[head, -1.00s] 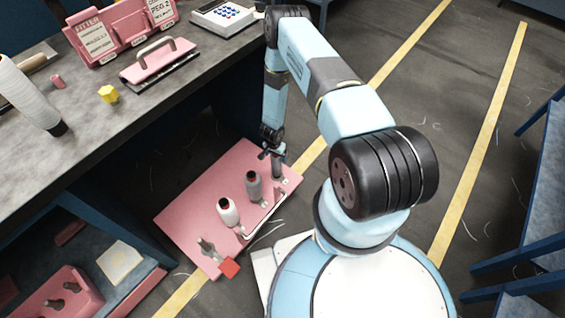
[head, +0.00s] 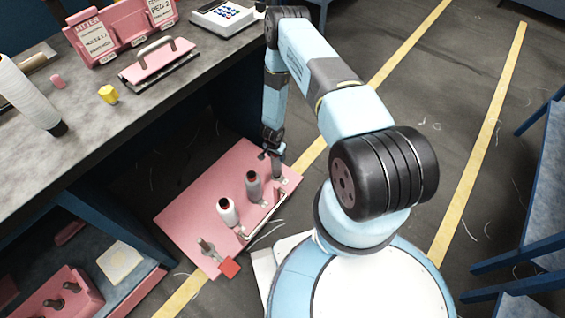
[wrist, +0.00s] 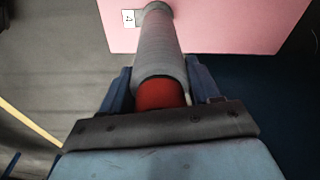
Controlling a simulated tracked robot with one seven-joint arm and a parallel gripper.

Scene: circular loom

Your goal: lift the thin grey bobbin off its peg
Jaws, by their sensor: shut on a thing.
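The thin grey bobbin (head: 277,170) stands upright at the far right corner of a pink board (head: 190,205). My gripper (head: 272,153) is over its top end. In the wrist view, the grey bobbin (wrist: 158,48) runs between the fingers of my gripper (wrist: 160,88), which is shut on it near its red end. Its far end meets a round grey base on the pink board, beside a small white label (wrist: 129,18). The peg inside the bobbin is hidden. I see no clear gap under the bobbin.
A thicker grey bobbin (head: 253,186) and a white bobbin (head: 228,212) stand on the board in a row with the held one. A bare peg (head: 206,246) and a red tag (head: 229,267) are at the near end. The dark workbench (head: 120,125) rises on the left.

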